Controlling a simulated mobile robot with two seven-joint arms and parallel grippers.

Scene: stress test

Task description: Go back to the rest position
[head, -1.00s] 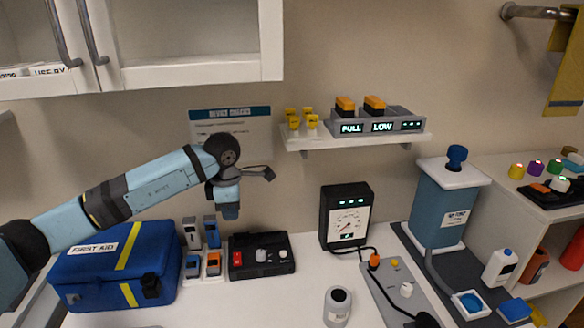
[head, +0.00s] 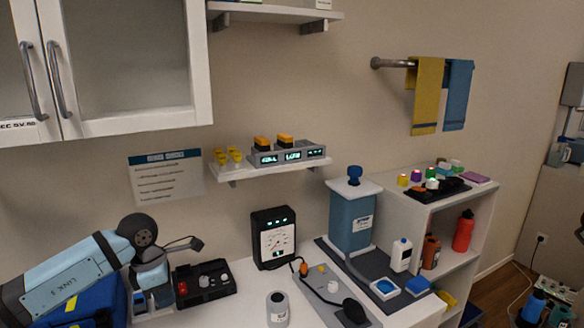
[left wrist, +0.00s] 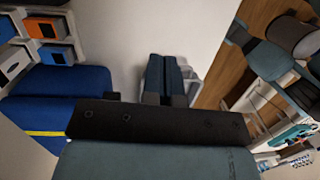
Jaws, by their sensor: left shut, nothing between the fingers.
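My left arm comes in from the left in the head view, bent, with its wrist and left gripper (head: 152,292) low over the counter's left part, beside the black box with knobs. In the left wrist view the left gripper's two dark fingers (left wrist: 168,80) are together, with nothing between them. They are over the white counter (left wrist: 125,30), near its edge. My right gripper is in neither view.
A blue first aid bag (head: 88,305) lies close under my left arm. A wall shelf (head: 275,169) is above. Wooden floor (left wrist: 222,75) shows beyond the counter edge.

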